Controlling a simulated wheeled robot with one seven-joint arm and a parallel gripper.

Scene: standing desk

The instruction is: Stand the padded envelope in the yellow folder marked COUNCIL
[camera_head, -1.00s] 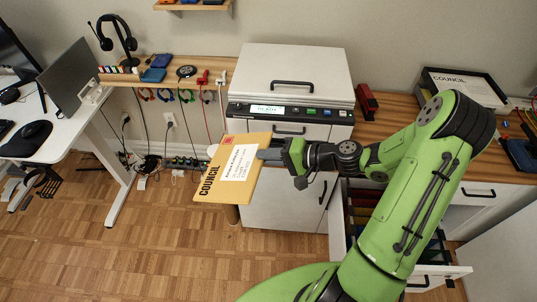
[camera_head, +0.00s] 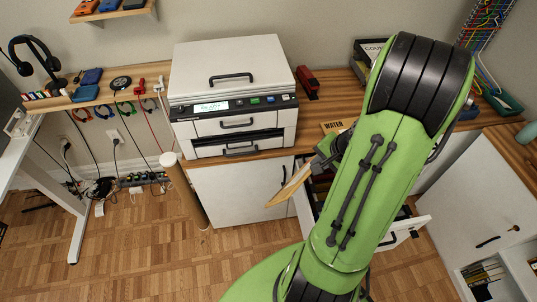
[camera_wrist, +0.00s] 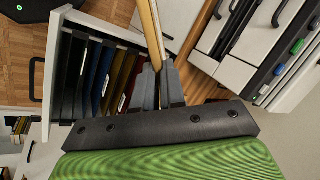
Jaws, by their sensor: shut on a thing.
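My gripper (camera_head: 318,162) is shut on the padded envelope (camera_head: 290,187), a tan, flat packet. It is tilted in the head view, beside the open drawer (camera_head: 404,233), and its COUNCIL face is not readable. In the wrist view my gripper (camera_wrist: 158,82) pinches the envelope (camera_wrist: 151,28), seen edge-on. The drawer there holds a row of hanging folders in black, blue, yellow and red. The yellow folder (camera_wrist: 121,80) is left of my fingers, partly hidden; I cannot read its label. In the head view my arm hides most of the drawer.
A white printer (camera_head: 232,95) stands on the wooden desk above a white cabinet (camera_head: 240,195). A tan item marked WATER (camera_head: 333,127) lies on the desk right of it, near a red stapler (camera_head: 307,80). A cardboard tube (camera_head: 185,190) stands left of the cabinet. The floor in front is clear.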

